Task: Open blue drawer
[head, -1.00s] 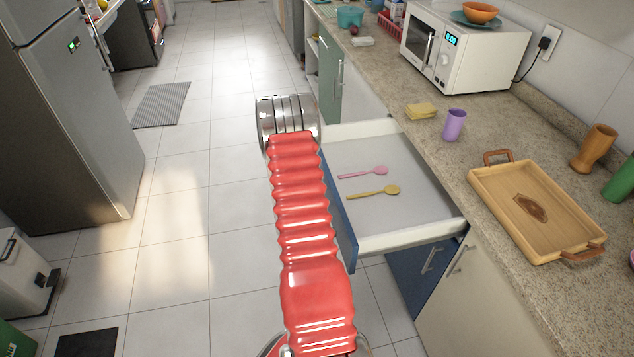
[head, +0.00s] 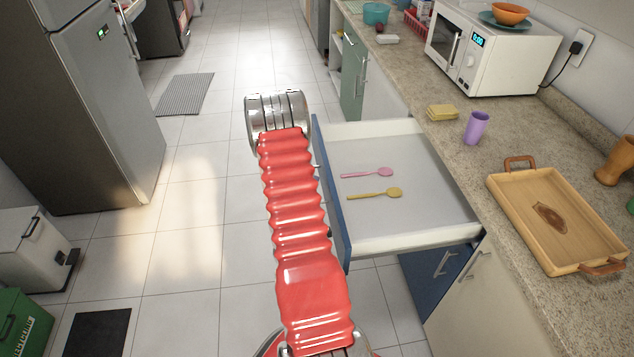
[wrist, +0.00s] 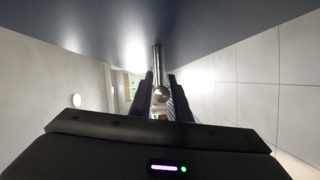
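The blue drawer (head: 332,190) is pulled well out from under the counter in the head view. Its pale inside holds a pink spoon (head: 366,173) and a yellow spoon (head: 375,194). My red arm reaches along the left of its front, and my gripper is hidden there behind the arm's end. In the wrist view, the drawer front (wrist: 95,25) spans the top as a dark blue-grey panel. My gripper (wrist: 161,82) has its two dark fingers on either side of the metal handle (wrist: 158,62), closed around it; the exact contact is hard to see.
A lower blue front (head: 440,262) and a cream door (head: 478,300) are below the drawer. The counter holds a wooden tray (head: 520,205), a purple cup (head: 476,127), a yellow sponge (head: 442,112) and a microwave (head: 505,55).

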